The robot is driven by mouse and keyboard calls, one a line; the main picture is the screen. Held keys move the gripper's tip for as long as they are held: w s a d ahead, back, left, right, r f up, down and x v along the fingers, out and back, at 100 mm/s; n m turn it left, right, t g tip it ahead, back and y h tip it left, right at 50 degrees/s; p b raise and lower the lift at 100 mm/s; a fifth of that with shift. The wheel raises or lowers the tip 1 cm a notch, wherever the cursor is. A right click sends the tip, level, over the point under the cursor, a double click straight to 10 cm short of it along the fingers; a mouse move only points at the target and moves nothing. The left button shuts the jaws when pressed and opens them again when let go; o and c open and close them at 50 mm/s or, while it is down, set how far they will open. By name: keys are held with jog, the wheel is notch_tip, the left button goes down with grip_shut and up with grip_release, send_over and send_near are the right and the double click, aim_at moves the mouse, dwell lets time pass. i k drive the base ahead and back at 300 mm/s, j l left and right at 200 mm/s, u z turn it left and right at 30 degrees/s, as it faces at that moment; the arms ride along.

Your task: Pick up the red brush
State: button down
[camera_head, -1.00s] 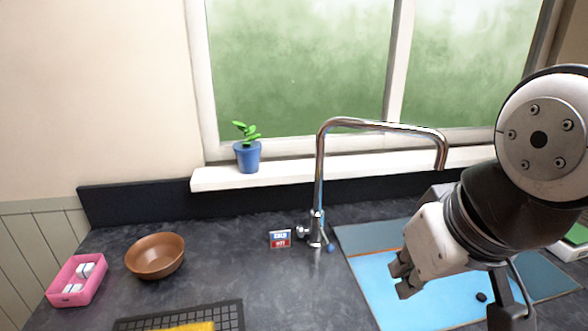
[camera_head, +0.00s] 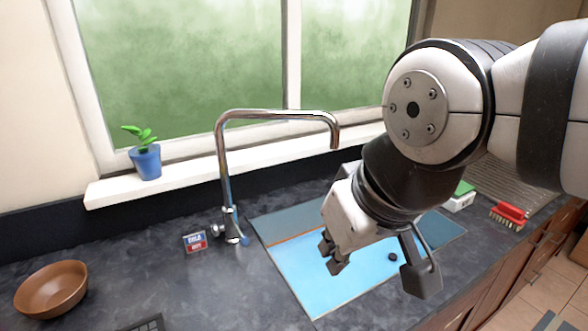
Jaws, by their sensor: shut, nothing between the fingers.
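My gripper (camera_head: 330,264) is over the blue sink basin, well to the left of the brush. Its fingers are shut and empty, pointing down. Nothing hides the brush, and my gripper is clear of it.
A green-topped white box (camera_head: 460,197) sits just left of the brush. The chrome faucet (camera_head: 228,180) rises behind the sink (camera_head: 300,290). A brown bowl (camera_head: 52,289) and a blue potted plant (camera_head: 146,162) are at the left.

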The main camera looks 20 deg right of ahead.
aim_at(508, 214)
jog(key=k+l+z, duration=0.2)
jog(key=z, duration=0.25)
jog(key=k+l+z, duration=0.2)
jog(key=z, duration=0.25)
jog(key=k+l+z, duration=0.1)
jog(key=l+z, duration=0.25)
jog(key=z, duration=0.15)
